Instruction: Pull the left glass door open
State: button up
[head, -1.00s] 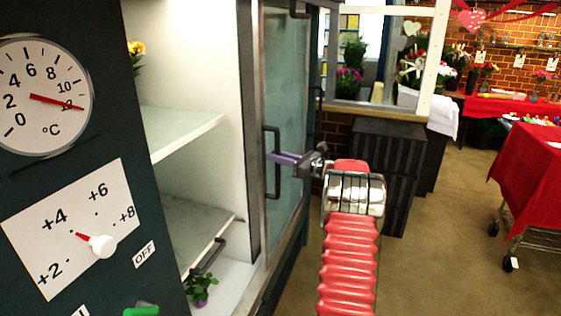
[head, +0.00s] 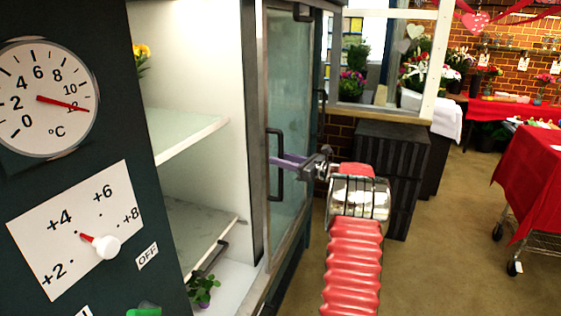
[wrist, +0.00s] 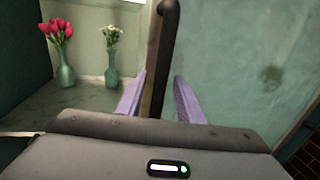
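The glass door (head: 293,95) stands at the middle of the head view, to the right of the cabinet's uncovered shelves. Its dark upright handle (head: 277,165) is on the door's left edge and also shows in the wrist view (wrist: 158,60). My gripper (head: 290,161) is at the handle, its purple fingers pointing left. In the wrist view my fingers (wrist: 157,98) are apart, one on each side of the bar. The left finger is close to the bar; a gap shows on the right. The lower end of the bar is hidden by my gripper.
A dial (head: 45,98) and a control knob (head: 106,246) are on the dark panel at left. Vases with red flowers (wrist: 63,65) and white flowers (wrist: 113,68) stand inside the cabinet. Black crates (head: 385,175) stand behind my arm. Floor is clear toward the red-covered cart (head: 530,185).

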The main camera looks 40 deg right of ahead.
jog(key=v, duration=1.3)
jog(key=shift+s, duration=0.35)
jog(key=shift+f, duration=0.1)
